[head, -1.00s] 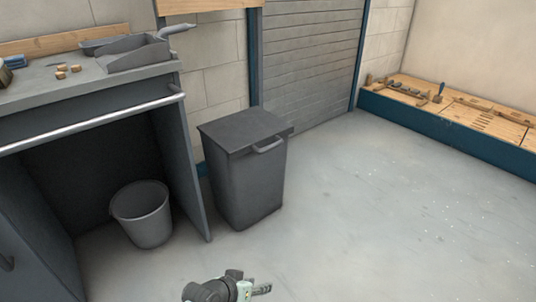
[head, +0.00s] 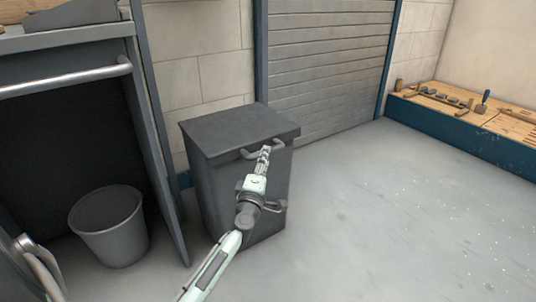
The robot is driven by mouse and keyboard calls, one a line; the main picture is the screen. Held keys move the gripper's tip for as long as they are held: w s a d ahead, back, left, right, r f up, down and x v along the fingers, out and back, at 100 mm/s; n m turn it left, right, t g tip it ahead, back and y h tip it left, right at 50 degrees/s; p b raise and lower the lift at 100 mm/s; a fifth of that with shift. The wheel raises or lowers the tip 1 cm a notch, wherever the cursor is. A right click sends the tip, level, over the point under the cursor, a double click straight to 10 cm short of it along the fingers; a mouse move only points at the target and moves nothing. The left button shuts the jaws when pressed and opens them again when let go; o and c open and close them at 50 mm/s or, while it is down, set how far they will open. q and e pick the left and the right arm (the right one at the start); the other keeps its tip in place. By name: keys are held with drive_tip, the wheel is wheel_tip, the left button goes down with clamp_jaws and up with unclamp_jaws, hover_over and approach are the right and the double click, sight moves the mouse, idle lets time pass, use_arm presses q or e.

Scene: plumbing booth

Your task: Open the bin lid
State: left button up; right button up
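The dark grey bin (head: 222,190) stands on the floor against the wall, with its flat lid (head: 238,128) down. A grey bar handle (head: 248,154) sticks out from the lid's front edge. My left gripper (head: 266,151) is in front of the bin, its fingertips overlapping the middle of the handle in the picture. I cannot tell whether they touch the handle or whether the fingers are open, as they show edge-on and small. My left arm hides part of the bin's front. My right gripper is not in view.
A grey bucket (head: 110,232) stands under the workbench at the left, whose side panel (head: 160,150) is close to the bin. A ribbed shutter (head: 325,65) is behind the bin. A low wooden platform with tools (head: 463,108) is at the far right. The floor (head: 400,220) to the right is clear.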

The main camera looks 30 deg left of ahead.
use_arm(q)
drive_tip(key=shift+b+x, duration=0.3)
drive_tip(key=shift+x, duration=1.75)
clamp_jaws()
